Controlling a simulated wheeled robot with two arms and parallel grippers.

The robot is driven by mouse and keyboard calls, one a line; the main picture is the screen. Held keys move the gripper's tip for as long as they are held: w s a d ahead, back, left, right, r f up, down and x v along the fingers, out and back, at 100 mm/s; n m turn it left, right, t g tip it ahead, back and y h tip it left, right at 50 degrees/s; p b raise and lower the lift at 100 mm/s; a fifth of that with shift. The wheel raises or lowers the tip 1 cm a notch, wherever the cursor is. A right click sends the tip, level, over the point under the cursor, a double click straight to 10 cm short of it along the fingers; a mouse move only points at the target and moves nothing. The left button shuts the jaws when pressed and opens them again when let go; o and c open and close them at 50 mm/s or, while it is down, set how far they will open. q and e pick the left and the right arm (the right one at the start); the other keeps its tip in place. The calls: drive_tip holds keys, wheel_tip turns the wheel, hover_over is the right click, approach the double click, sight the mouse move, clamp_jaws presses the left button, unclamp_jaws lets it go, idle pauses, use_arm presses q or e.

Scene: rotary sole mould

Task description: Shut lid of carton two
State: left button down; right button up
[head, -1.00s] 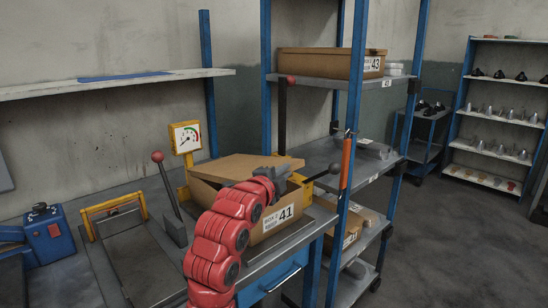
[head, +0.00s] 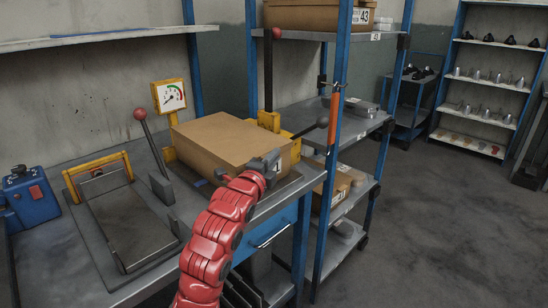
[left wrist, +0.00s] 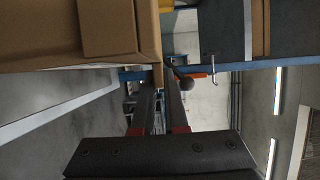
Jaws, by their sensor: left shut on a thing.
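Carton two (head: 222,147), a brown cardboard box, stands on the grey bench beside the dial gauge. Its lid (head: 225,135) lies down flat over the top. My left gripper (head: 273,160) is at the lid's near right corner, shut on the lid's edge. My arm covers part of the carton's front and most of its label. In the left wrist view the carton (left wrist: 60,30) fills the upper left, with its corner at the fingertips (left wrist: 160,90). My right gripper is not in view.
A lever with a red knob (head: 139,114) and a yellow-framed press (head: 98,172) stand left of the carton, by the gauge (head: 169,95). The floor further right is clear.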

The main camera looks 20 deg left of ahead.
use_arm(q)
drive_tip(key=c, duration=0.9)
unclamp_jaws()
drive_tip(key=shift+w+a+f, duration=0.1)
drive_tip(key=shift+a+f, duration=0.05)
drive_tip(key=shift+f, duration=0.1)
drive_tip(key=shift+c, duration=0.2)
drive_tip(key=shift+r, duration=0.1)
drive_tip(key=s+a+p, duration=0.1)
drive_tip(key=s+p, duration=1.6)
drive_tip(key=p, duration=0.1)
drive_tip(key=shift+s+a+p, duration=0.25)
drive_tip(key=shift+p, duration=0.05)
